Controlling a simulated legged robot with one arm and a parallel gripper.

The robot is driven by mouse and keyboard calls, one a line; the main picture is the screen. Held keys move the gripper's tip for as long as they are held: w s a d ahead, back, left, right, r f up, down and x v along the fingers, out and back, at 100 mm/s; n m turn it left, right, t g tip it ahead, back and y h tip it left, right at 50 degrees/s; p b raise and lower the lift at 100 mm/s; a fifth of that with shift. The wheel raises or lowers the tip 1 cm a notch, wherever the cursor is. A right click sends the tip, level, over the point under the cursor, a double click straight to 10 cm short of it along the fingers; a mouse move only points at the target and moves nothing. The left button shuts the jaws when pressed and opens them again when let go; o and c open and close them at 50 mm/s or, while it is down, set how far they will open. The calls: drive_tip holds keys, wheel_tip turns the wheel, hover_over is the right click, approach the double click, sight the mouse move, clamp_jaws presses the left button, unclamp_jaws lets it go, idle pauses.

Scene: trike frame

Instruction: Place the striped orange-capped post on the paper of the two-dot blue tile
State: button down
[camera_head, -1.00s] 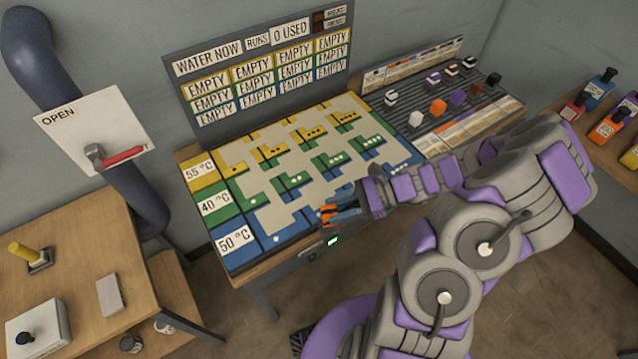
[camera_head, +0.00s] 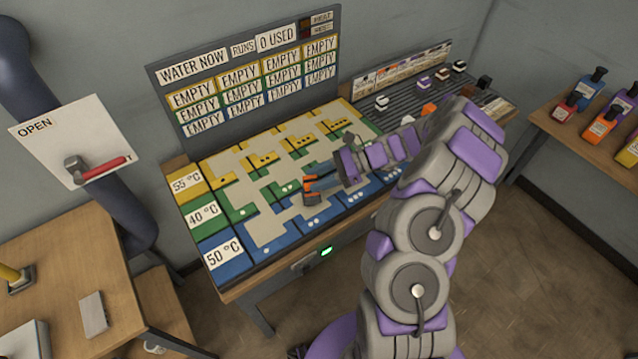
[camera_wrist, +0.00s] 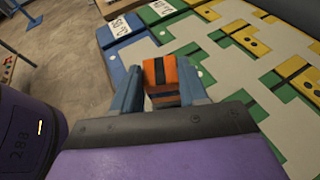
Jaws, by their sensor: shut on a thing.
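My gripper (camera_wrist: 163,92) is shut on the striped orange-capped post (camera_wrist: 160,72), whose orange and black bands show between the fingers in the wrist view. In the head view my gripper (camera_head: 312,190) and the post's orange part are over the board, above its front blue row. The two-dot blue tile (camera_head: 309,223) lies in that row, just in front of the gripper. Much of its paper is hidden by the gripper and post. I cannot tell whether the post touches the board.
Labels 55, 40 and 50 °C (camera_head: 222,252) line the board's left side. An upright panel (camera_head: 250,75) stands behind the board. A dark ribbed rack (camera_head: 405,103) with several small blocks is to the right. A wooden table (camera_head: 60,265) stands at left.

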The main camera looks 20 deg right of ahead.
wheel_tip(320, 180, down, 2)
drive_tip(key=shift+a+f+b, duration=0.15)
drive_tip(key=shift+f+b, duration=0.05)
drive_tip(key=shift+b, duration=0.15)
drive_tip(key=shift+a+r, duration=0.1)
drive_tip(key=shift+a, duration=0.05)
drive_tip(key=c, duration=1)
unclamp_jaws()
drive_tip(key=o, duration=0.4)
drive_tip(key=shift+d, duration=0.2)
